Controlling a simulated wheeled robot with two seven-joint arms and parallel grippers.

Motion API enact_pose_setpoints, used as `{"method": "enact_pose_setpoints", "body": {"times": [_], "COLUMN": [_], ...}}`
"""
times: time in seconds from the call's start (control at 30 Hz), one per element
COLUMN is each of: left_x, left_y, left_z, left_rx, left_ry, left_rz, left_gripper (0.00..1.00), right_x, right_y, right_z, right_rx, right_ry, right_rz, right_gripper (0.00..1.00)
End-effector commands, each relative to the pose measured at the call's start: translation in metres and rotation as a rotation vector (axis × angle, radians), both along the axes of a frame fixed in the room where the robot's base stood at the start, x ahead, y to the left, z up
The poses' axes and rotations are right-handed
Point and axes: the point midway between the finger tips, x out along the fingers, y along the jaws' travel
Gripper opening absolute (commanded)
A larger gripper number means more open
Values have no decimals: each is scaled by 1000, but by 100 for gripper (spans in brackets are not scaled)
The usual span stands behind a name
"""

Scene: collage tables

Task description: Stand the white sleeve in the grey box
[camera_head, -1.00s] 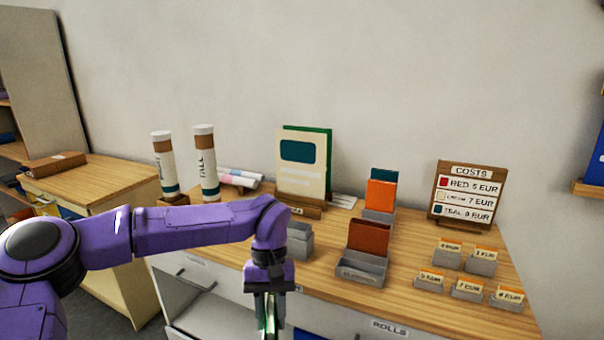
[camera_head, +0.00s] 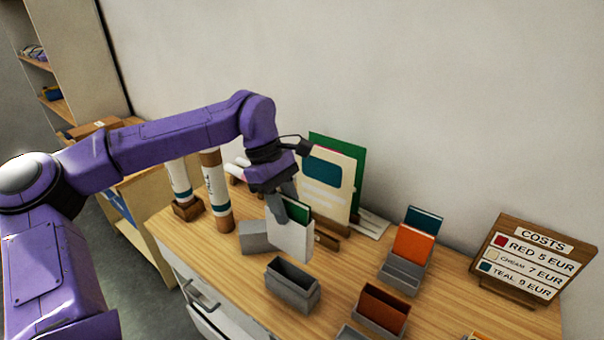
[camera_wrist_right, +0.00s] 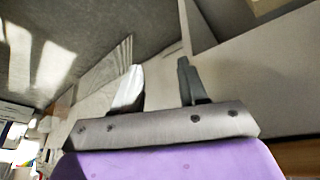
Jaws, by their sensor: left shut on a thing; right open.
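The white sleeve (camera_head: 292,241), with a dark green card showing at its top, is upright and slightly tilted over the table. My left gripper (camera_head: 286,208) is shut on its top edge. An empty grey box (camera_head: 292,288) stands in front of the sleeve, its opening facing up. Another grey box (camera_head: 254,238) is just left of the sleeve and partly hidden by it. I cannot tell whether the sleeve's lower edge touches the table. My right gripper (camera_wrist_right: 160,78) is open and empty in the right wrist view, away from these things.
Cream and green boards (camera_head: 328,188) stand close behind the sleeve. Two white tubes, one a taller tube (camera_head: 217,190), stand to the left. Grey holders with orange-teal (camera_head: 403,270) and red-brown cards (camera_head: 382,308) are at right, before the costs sign (camera_head: 528,258).

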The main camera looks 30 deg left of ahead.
Motion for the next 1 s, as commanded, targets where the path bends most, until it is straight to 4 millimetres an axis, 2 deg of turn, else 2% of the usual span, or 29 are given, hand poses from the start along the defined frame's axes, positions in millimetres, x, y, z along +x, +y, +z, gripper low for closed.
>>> {"method": "enact_pose_setpoints", "body": {"times": [0.07, 0.27, 0.8, 1.0], "left_x": [0, 1, 0, 0], "left_y": [1, -2, 0, 0], "left_z": [3, -8, -65, -78], "left_rx": [-1, 0, 0, 0], "left_ry": [1, 1, 0, 0], "left_rz": [15, 11, 13, 13], "left_gripper": [0, 0, 0, 0], "right_x": [0, -1, 0, 0], "right_y": [0, 0, 0, 0], "right_z": [2, -9, -65, -77], "right_rx": [0, 0, 1, 1], "right_ry": [1, 1, 1, 1], "right_rz": [0, 0, 0, 0], "right_gripper": [43, 43, 43, 43]}}
